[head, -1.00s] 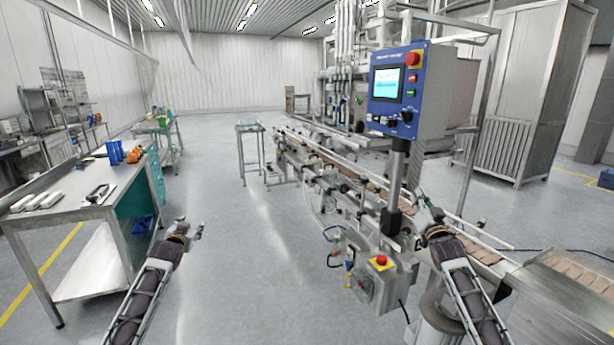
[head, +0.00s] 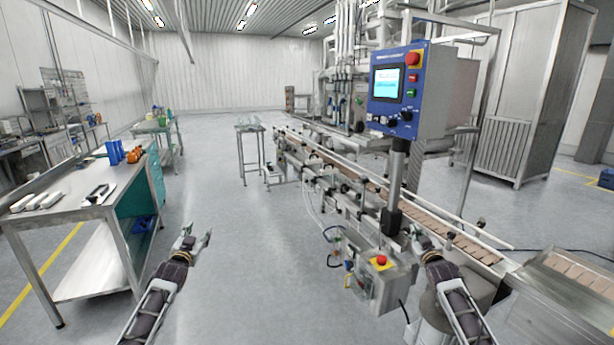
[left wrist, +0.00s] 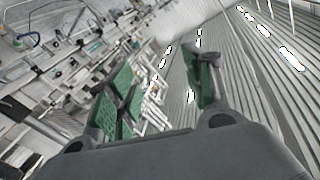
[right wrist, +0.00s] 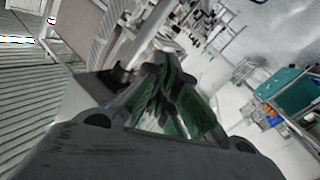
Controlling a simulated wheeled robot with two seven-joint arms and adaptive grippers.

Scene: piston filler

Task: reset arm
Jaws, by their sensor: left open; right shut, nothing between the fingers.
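My left gripper (head: 198,238) is open and empty over the bare floor between the workbench and the machine. In the left wrist view its green-padded fingers (left wrist: 160,88) stand wide apart with nothing between them. My right gripper (head: 412,232) is in front of the conveyor, just right of the panel's post. In the right wrist view its fingers (right wrist: 168,90) are together with nothing between them. In the head view its fingertips are small and partly hard to make out against the machine.
The blue control panel (head: 398,88) stands on a post near my right gripper. A box with a red emergency button (head: 381,261) sits below it. The conveyor (head: 372,190) runs away behind. A steel workbench (head: 75,207) stands at the left. The floor between is clear.

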